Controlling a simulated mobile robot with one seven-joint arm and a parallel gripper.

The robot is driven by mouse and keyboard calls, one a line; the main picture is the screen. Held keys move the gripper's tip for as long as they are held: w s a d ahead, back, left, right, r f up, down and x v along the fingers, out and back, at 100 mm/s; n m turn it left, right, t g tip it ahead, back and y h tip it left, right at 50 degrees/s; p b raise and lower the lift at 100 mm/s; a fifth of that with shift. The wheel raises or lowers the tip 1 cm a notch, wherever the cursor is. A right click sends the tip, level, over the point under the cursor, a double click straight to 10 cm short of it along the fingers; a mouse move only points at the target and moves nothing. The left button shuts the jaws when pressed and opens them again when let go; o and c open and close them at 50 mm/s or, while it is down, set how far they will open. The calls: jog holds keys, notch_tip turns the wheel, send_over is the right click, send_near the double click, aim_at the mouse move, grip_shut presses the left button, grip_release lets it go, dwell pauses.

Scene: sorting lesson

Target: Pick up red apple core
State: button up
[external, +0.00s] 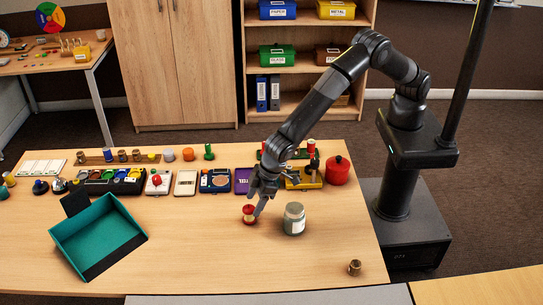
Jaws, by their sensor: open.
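The red apple core (249,214) stands on the wooden table, small, with red ends and a paler middle. My gripper (256,205) is at the apple core from above, its fingers pointing down. One finger reaches down close to the core's right side. The jaws are open. I cannot tell from this view whether a finger touches the core or whether the core lies between the fingers.
A grey lidded jar (294,220) stands close to the right of my gripper. A teal bin (98,236) sits at the left. A red pot (338,170) and a row of small devices line the back. A small brown cylinder (354,267) is at the front right. The front middle is clear.

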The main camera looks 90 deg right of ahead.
aim_at(252, 208)
jog(key=shift+x, duration=2.8)
jog(key=shift+a+r, duration=0.1)
jog(key=shift+a, duration=0.05)
jog(key=shift+c, duration=0.3)
jog(key=c, duration=1)
jog(key=shift+o, duration=0.2)
jog(key=shift+r, duration=0.1)
